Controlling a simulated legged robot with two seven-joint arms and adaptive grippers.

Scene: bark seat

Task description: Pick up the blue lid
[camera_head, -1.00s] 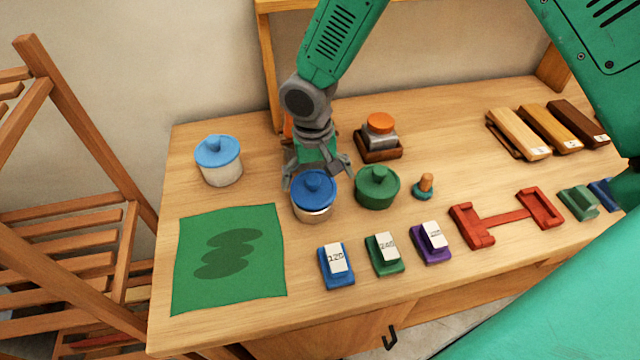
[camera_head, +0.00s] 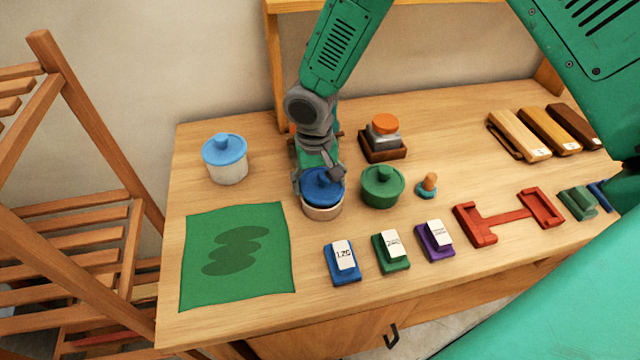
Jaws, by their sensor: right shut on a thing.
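The dark blue lid (camera_head: 324,190) sits on or just over a pale round tin (camera_head: 322,212) near the middle of the bench. My right gripper (camera_head: 318,178) is over the lid from behind, with its fingers shut on the lid's knob, which is mostly hidden by them. I cannot tell whether the lid is clear of the tin. A lighter blue lid (camera_head: 224,148) sits on a white pot (camera_head: 229,172) at the back left. My left gripper does not show.
A green lidded pot (camera_head: 382,190) stands close right of the tin. A small wooden-topped peg (camera_head: 428,184), labelled blocks (camera_head: 342,262) and a red holder (camera_head: 478,226) lie further right and in front. A green cloth (camera_head: 270,265) lies left. A wooden rack (camera_head: 95,130) stands beside the bench.

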